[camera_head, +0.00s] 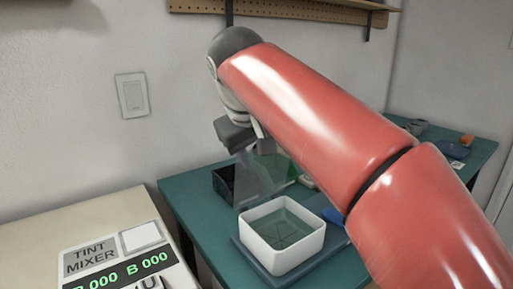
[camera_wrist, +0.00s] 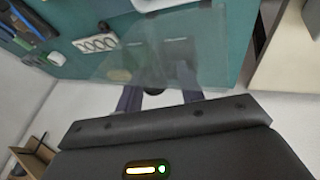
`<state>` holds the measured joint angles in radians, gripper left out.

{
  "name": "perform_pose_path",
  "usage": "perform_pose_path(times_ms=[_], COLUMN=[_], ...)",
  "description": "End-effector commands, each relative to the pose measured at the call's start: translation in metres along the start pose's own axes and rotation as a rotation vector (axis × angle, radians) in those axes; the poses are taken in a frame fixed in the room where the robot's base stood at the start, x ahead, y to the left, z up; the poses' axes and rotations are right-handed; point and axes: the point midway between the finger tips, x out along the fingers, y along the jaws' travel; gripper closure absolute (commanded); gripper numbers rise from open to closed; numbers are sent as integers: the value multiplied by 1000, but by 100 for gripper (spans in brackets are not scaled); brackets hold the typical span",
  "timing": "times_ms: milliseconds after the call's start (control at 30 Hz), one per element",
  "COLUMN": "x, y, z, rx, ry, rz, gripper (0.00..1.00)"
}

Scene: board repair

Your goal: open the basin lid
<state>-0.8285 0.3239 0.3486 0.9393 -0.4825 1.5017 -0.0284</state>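The white basin (camera_head: 256,243) stands on a blue-grey mat (camera_head: 247,244) on the teal bench, its top uncovered. Clear greenish liquid and a dark, thin-lined shape show inside it. The basin lid (camera_head: 262,178) is a see-through pane, held tilted in the air above and behind the basin, apart from it. My gripper (camera_head: 250,142) is at the lid's upper part. In the wrist view the lid (camera_wrist: 120,66) spreads out beyond my gripper (camera_wrist: 158,92), whose fingers are closed in around a small dark knob. The exact contact is partly hidden.
A dark open box (camera_head: 222,183) stands behind the basin. The tint mixer (camera_head: 120,262) is at the lower left. A power strip (camera_wrist: 96,43) and several tools lie on the bench (camera_wrist: 72,15). My red arm hides much of the bench's right side.

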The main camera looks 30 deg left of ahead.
Motion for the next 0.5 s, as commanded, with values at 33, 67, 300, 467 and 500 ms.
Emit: perform_pose_path(times_ms=[33,67,300,467,500], x=[-1,-1,-4,-22,-30], y=[1,1,2,2,2], z=[0,0,-1,-2,-2], rx=[1,2,3,3,2], ry=[2,3,7,10,11], rz=[1,2,4,4,3], gripper=[60,60,60,60,60])
